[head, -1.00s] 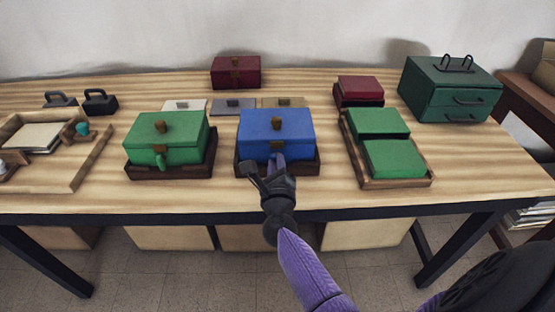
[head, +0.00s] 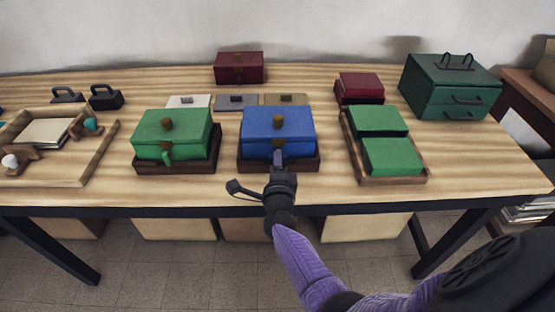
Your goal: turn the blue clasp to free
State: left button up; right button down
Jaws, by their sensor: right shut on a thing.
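The blue box (head: 263,126) sits in a dark wooden tray (head: 304,165) at the middle of the table, its lid down with a brown knob on top. Its clasp (head: 278,142) is on the front face, a small brown piece partly hidden behind my gripper. My right gripper (head: 279,158) reaches in from below and is shut on the clasp at the front of the blue box. The fingers hide the lower part of the clasp, so its exact angle cannot be told. My left gripper is not in view.
A green box (head: 172,130) with its own clasp stands close on the left. A tray with green lids (head: 393,158) is on the right. A dark red box (head: 238,68) and several flat plates lie behind. The front table strip is clear.

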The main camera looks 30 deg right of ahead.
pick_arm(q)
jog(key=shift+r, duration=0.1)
pick_arm(e)
jog(key=shift+n, duration=0.4)
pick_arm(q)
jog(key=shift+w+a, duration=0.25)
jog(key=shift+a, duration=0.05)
pick_arm(e)
jog(key=c, duration=0.6)
grip_release()
jog(key=shift+s+a+p, duration=0.15)
jog(key=shift+s+p, duration=0.1)
jog(key=shift+p, duration=0.05)
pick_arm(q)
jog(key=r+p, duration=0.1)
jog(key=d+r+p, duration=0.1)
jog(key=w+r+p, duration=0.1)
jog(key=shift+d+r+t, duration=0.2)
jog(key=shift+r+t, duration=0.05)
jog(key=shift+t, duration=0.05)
pick_arm(e)
jog(key=v, duration=0.9)
jog(key=shift+s, duration=0.2)
